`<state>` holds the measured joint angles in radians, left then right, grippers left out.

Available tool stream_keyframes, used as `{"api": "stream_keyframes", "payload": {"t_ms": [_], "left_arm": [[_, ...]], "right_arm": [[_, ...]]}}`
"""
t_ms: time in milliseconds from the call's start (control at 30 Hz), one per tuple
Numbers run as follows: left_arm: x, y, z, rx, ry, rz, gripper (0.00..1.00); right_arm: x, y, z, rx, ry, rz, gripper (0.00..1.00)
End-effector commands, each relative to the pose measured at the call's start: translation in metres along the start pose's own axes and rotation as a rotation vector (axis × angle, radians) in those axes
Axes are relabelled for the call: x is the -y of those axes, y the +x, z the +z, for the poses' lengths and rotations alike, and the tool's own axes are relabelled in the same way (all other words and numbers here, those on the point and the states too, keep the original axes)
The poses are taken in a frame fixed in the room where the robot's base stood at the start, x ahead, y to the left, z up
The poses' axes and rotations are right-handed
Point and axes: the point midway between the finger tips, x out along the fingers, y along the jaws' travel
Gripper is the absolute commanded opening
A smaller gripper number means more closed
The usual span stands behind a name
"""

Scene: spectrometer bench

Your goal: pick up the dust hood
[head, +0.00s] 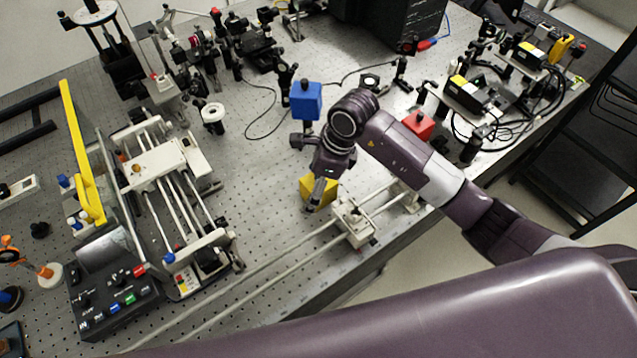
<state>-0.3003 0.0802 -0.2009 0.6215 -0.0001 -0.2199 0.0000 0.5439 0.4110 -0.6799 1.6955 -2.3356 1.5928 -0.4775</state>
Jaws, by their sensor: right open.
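Three plain coloured boxes stand on the perforated bench: a yellow box (326,192), a blue box (306,101) and a red box (418,124). The frame does not make clear which is the dust hood. My right gripper (315,196) comes in from the right and points down at the yellow box. It is open, and its fingers overlap the yellow box in this view. I cannot tell whether they touch it. The gripper hides part of the yellow box. My left gripper is not in view.
A rail carriage (354,222) on two rods lies just beside the yellow box, near the bench's front edge. A rod-framed stage (165,167) and a control box (115,303) stand at left. Optics and cables crowd the back and right. The bench (255,190) left of the yellow box is clear.

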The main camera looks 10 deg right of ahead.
Motion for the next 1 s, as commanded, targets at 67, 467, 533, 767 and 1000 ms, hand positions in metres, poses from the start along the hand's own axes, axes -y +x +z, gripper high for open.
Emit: {"api": "stream_keyframes", "payload": {"t_ms": [67,467,533,767,1000], "left_arm": [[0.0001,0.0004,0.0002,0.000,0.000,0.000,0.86],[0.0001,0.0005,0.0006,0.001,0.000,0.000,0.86],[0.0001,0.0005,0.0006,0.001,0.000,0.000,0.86],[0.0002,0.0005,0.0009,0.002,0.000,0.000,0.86],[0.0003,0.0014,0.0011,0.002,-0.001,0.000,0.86]], "right_arm": [[0.0000,0.0001,0.0000,0.000,0.000,0.000,0.82],[0.0001,-0.0003,-0.0001,0.000,0.001,0.000,0.43],[0.0001,-0.0003,-0.0001,0.000,0.001,0.000,0.43],[0.0002,-0.0003,-0.0002,0.000,0.001,0.000,0.42],[0.0005,-0.0017,0.0003,0.000,0.001,-0.001,0.42]]}}
